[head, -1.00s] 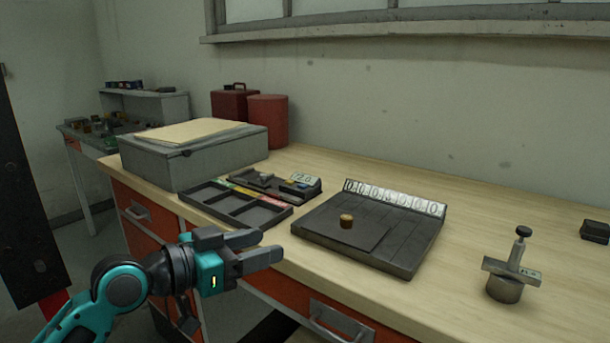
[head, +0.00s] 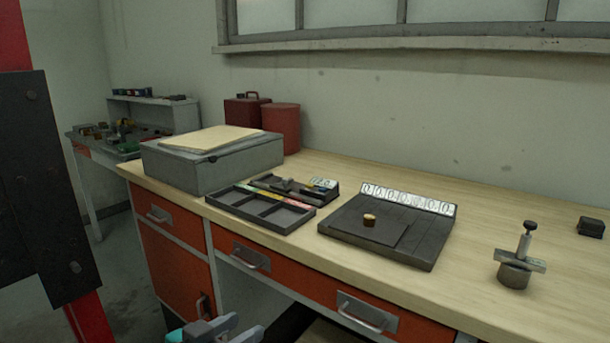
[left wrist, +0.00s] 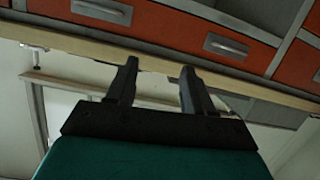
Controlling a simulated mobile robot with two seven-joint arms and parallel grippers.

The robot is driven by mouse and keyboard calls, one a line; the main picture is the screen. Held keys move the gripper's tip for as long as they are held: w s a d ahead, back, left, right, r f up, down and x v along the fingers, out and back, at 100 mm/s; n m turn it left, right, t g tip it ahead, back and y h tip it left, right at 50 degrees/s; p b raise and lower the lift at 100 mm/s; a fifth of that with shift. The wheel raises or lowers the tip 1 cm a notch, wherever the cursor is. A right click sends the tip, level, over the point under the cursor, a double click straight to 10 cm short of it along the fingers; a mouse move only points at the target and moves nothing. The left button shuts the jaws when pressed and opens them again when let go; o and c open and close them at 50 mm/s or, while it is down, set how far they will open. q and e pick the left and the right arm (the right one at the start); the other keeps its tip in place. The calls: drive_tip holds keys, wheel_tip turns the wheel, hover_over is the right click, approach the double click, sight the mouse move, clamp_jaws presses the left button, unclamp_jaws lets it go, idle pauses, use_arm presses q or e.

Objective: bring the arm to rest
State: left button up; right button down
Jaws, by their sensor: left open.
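My left gripper (head: 225,330) shows at the bottom edge of the head view, low in front of the workbench drawers and mostly cut off by the frame. In the left wrist view its two dark fingers (left wrist: 158,88) stand apart with nothing between them. It is clear of the bench and holds nothing. The gate valve (head: 518,262), a small metal body with a stem and dark knob, stands upright at the right of the bench (head: 470,295). My right gripper is not in view.
A dark board (head: 425,243) with a brass piece (head: 369,219) and a row of tags lies mid-bench. A compartment tray (head: 262,208) and a grey box (head: 205,170) stand left of it. Orange drawers with protruding handles (head: 362,315) face the arm.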

use_arm(q)
drive_tip(key=s+a+f+n+g+y+p, duration=0.1)
drive_tip(key=s+a+f+y, duration=0.5)
drive_tip(key=s+f, duration=1)
drive_tip(key=shift+s+a+f+n+p, duration=0.15)
drive_tip(key=shift+s+f+n+p, duration=0.1)
drive_tip(key=shift+s+n+p, duration=0.6)
drive_tip(key=shift+n, duration=0.25)
